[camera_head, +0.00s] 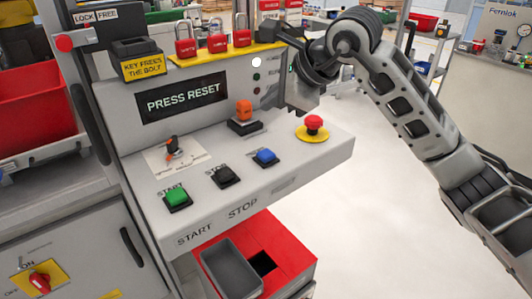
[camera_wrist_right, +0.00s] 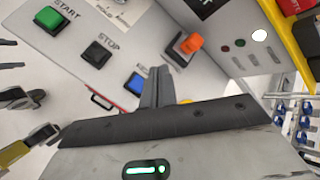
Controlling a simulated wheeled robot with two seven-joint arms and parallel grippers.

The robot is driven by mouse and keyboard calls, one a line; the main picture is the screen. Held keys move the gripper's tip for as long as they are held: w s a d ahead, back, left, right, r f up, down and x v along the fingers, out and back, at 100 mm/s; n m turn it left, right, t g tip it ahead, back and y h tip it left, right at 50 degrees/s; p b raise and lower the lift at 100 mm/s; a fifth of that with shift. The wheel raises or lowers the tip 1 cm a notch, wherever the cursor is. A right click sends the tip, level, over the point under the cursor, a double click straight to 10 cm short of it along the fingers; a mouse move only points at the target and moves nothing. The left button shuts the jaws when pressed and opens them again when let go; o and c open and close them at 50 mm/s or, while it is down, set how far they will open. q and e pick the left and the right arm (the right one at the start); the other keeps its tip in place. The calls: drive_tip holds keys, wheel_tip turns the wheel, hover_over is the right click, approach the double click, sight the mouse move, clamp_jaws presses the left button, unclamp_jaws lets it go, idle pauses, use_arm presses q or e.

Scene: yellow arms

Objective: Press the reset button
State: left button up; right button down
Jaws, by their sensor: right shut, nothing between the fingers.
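The control panel (camera_head: 330,150) has a display (camera_head: 182,98) reading PRESS RESET. A square blue button (camera_head: 265,156) sits right of the black STOP button (camera_head: 226,175) and the green START button (camera_head: 177,198). The blue button (camera_wrist_right: 136,83) also shows in the right wrist view, beside a label partly hidden by my fingers. My right gripper (camera_head: 298,92) is above the back right of the panel. Its fingers are shut and empty in the right wrist view (camera_wrist_right: 155,78), apart from the blue button in the picture. My left gripper is not in view.
A red mushroom button (camera_head: 313,124) on a yellow base stands at the panel's right. An orange switch (camera_head: 244,112) and a selector lever (camera_head: 172,148) are behind the front buttons. Red padlocks (camera_head: 217,41) line the top. A red bin (camera_head: 290,245) is below.

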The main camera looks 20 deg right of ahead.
drive_tip(key=b, duration=0.5)
hover_over(271, 155)
wheel_tip(271, 155, down, 7)
drive_tip(key=shift+f, duration=0.6)
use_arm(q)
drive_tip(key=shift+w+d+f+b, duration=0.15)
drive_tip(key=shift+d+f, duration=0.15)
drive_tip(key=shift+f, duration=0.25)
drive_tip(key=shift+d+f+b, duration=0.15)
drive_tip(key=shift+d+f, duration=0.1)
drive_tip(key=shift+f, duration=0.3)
use_arm(e)
drive_tip(key=shift+f, duration=0.1)
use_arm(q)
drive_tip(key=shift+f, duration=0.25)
use_arm(e)
drive_tip(key=shift+f, duration=0.1)
use_arm(q)
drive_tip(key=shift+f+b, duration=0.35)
drive_tip(key=shift+b, duration=0.15)
use_arm(e)
drive_tip(key=shift+f, duration=0.35)
